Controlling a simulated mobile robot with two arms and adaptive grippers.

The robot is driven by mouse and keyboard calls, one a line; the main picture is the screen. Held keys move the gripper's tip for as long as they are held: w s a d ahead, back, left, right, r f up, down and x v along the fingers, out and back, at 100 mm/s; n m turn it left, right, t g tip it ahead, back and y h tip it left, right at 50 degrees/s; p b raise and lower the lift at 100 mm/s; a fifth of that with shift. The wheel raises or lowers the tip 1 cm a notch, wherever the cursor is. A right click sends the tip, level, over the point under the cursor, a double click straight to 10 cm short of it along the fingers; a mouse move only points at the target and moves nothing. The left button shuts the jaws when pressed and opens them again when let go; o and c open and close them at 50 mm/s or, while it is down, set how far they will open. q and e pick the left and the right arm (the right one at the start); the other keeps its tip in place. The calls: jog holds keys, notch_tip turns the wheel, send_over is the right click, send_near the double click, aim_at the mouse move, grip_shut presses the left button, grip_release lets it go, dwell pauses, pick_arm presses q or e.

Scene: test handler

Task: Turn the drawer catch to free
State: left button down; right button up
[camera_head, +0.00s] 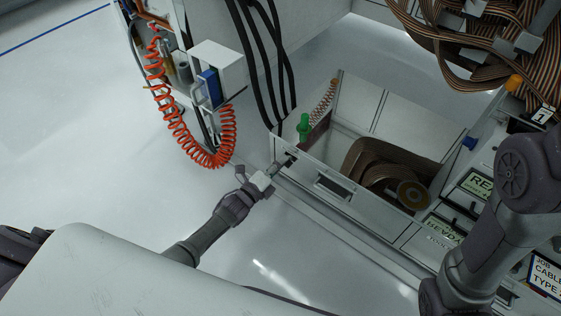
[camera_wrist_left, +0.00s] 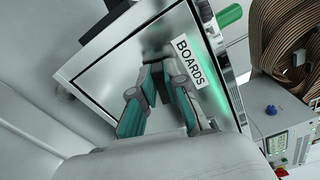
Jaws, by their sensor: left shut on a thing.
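My left gripper (camera_head: 281,166) is at the left end of the pale drawer front (camera_head: 315,178), with its fingertips against the panel. In the left wrist view its two grey and teal fingers (camera_wrist_left: 158,75) are closed together on a small dark part, the drawer catch (camera_wrist_left: 155,50), beside the "BOARDS" label (camera_wrist_left: 188,62). The catch is mostly hidden by the fingers, so its turn angle cannot be told. My right arm comes in at the right of the head view, but its gripper is out of view.
Brown cable coils (camera_head: 375,165) lie in the open compartment behind the front. A green handle (camera_head: 304,124) stands near its left corner. A red coiled hose (camera_head: 180,135) and a white box (camera_head: 217,68) hang to the left. Labelled panels (camera_head: 478,184) are at the right. The floor in front is clear.

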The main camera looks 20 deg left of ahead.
pick_arm(q)
jog(key=shift+w+a+n, duration=0.15)
jog(key=shift+w+n, duration=0.05)
jog(key=shift+n, duration=1.3)
jog(key=c, duration=1.2)
grip_release()
jog(key=shift+f, duration=0.1)
jog(key=v, duration=1.2)
